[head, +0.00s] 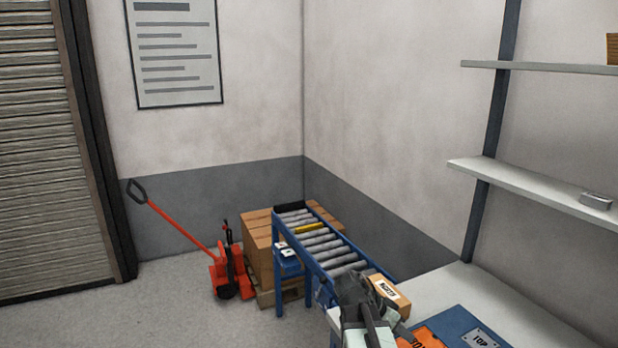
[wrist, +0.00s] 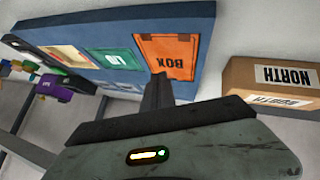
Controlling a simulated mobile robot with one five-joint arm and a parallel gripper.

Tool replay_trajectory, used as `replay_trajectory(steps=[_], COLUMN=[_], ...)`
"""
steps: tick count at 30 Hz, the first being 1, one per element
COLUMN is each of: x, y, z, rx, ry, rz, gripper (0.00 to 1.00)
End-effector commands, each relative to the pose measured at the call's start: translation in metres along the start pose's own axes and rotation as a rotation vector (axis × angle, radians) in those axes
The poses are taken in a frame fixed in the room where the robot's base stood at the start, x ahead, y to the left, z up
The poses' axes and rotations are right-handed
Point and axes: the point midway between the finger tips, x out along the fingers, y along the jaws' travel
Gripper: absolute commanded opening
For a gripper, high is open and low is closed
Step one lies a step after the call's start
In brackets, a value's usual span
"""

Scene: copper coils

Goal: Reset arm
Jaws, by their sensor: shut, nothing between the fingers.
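My gripper (head: 374,318) is low in the head view, above the near end of the pale worktop (head: 490,290). In the wrist view its dark fingers (wrist: 158,88) are together with nothing between them. They overlap the lower edge of an orange panel marked BOX in the picture. Part of my arm hides the near end of the roller conveyor in the head view.
A carton marked NORTH (head: 390,292) stands beside my gripper, also in the wrist view (wrist: 265,88). A blue board (head: 458,324) carries the orange panel (wrist: 167,56). The roller conveyor (head: 320,246), pallet jack (head: 228,270) and wall shelves (head: 540,185) stand around; floor at left is clear.

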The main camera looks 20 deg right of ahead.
Motion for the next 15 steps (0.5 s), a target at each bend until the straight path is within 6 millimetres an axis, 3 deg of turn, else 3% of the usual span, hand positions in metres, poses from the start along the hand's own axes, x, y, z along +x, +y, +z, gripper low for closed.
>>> replay_trajectory(steps=[1,3,9,12,15], x=[-0.014,-0.035,-0.099,-0.121,-0.135], y=[-0.019,-0.042,-0.078,-0.079,-0.083], z=[0.032,0.074,0.199,0.237,0.254], rx=[-0.088,-0.228,-0.71,-0.969,-1.143], ry=[-0.028,-0.08,-0.252,-0.341,-0.349], rz=[-0.055,-0.137,-0.417,-0.6,-0.717], gripper=[0.0,0.0,0.0,0.0,0.0])
